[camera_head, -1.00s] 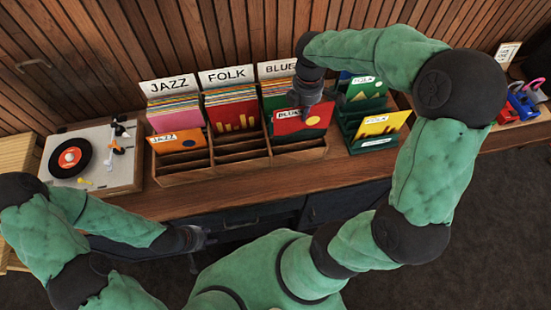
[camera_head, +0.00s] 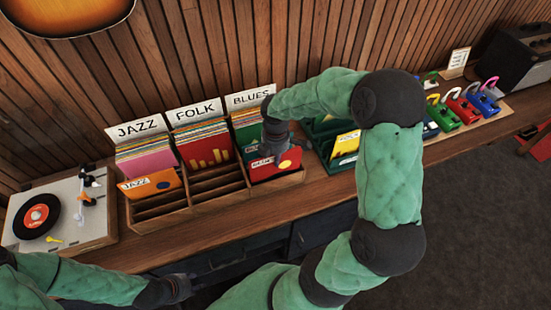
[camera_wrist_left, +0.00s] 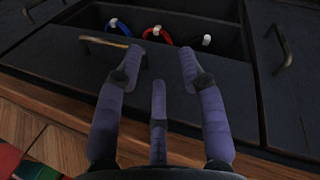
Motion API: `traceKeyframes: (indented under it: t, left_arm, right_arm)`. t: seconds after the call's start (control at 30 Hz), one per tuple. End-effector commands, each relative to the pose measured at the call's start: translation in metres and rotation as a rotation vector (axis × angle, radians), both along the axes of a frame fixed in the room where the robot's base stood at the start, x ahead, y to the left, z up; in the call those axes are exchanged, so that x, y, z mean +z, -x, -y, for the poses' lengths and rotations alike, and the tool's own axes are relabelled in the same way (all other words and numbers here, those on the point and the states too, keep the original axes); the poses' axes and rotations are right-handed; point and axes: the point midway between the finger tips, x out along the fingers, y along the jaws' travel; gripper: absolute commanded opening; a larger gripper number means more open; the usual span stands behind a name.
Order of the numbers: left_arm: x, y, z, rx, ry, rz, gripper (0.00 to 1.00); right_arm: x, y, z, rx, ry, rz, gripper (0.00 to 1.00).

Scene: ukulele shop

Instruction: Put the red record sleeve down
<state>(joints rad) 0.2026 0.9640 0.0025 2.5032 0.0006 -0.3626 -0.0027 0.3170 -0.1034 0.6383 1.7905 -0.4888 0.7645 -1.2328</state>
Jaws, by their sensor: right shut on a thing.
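The red record sleeve (camera_head: 277,167), with a yellow disc and a white BLUES label, is upright at the front slot of the BLUES column in the wooden record crate (camera_head: 160,222). My right gripper (camera_head: 274,150) is shut on its upper edge from above and partly hides the label. I cannot tell whether its lower edge rests on the slot floor. My left gripper (camera_head: 190,284) is low in front of the counter, away from the sleeve; in the left wrist view its fingers (camera_wrist_left: 161,60) are apart and empty.
An orange JAZZ sleeve (camera_head: 150,187) stands in the left column. A turntable (camera_head: 60,210) is to the left. A green rack (camera_head: 343,166) with a yellow sleeve is close on the right, beside my right arm. In the left wrist view, an open drawer (camera_wrist_left: 185,15) holds coloured loops.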

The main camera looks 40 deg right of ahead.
Motion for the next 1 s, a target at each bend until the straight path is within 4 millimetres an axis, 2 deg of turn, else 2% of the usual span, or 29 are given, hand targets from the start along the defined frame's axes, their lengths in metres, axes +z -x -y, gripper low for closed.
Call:
traceKeyframes:
  t: [0.7, 0.73, 0.8, 1.0]
  left_arm:
    - [-0.006, 0.000, 0.000, 0.000, 0.000, 0.000, 0.40]
    - [-0.006, 0.000, 0.000, 0.000, 0.000, 0.000, 0.40]
    - [-0.006, 0.000, 0.000, 0.000, 0.000, 0.000, 0.40]
    - [-0.006, 0.000, 0.000, 0.000, 0.000, 0.000, 0.40]
  right_arm:
    - [-0.011, 0.000, 0.000, 0.000, 0.000, 0.001, 0.00]
    - [-0.011, 0.000, 0.000, 0.000, 0.000, 0.001, 0.15]
    - [-0.011, 0.000, 0.000, 0.000, 0.000, 0.001, 0.33]
    - [-0.011, 0.000, 0.000, 0.000, 0.000, 0.001, 0.33]
